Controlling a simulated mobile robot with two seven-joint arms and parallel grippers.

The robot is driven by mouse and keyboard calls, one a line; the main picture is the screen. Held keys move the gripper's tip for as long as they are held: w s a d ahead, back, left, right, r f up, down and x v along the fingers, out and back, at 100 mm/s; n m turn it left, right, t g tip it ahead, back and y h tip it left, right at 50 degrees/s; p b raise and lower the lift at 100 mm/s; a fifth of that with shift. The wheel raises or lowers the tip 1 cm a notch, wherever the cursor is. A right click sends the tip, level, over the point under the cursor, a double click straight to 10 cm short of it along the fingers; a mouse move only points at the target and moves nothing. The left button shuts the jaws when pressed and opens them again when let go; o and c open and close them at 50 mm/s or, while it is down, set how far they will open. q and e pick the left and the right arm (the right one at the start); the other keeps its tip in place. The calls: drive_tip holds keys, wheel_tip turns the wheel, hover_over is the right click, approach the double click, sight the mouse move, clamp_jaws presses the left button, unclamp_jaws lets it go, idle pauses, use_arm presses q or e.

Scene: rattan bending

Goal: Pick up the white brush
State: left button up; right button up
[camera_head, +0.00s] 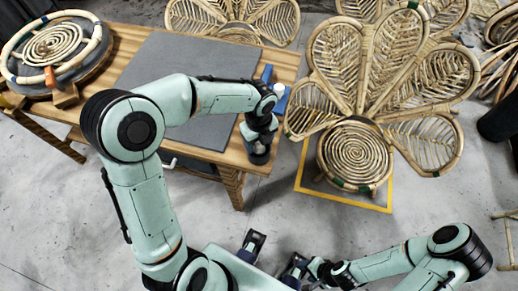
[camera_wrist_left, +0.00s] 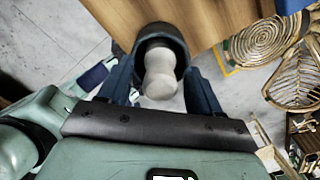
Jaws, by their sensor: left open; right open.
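The white brush (camera_wrist_left: 160,78) shows in the left wrist view as a pale, rounded piece standing in a dark round cup (camera_wrist_left: 158,32). My left gripper (camera_wrist_left: 160,66) is open, with one blue finger on each side of the brush and cup. I cannot tell whether the fingers touch them. In the head view my left gripper (camera_head: 259,143) points down at the table's right front edge and hides the brush. My right gripper (camera_head: 275,257) is open and empty, low in the middle of the head view, away from the table.
The wooden table (camera_head: 130,45) carries a grey mat (camera_head: 165,65) and a round rattan coil on a dark disc (camera_head: 55,50) at the left. A blue item (camera_head: 283,98) sits at the right edge. A large rattan chair (camera_head: 355,150) stands to the right, with a yellow floor frame below.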

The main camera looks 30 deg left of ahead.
use_arm(q)
drive_tip(key=c, duration=1.1)
drive_tip(key=shift+c, duration=0.2)
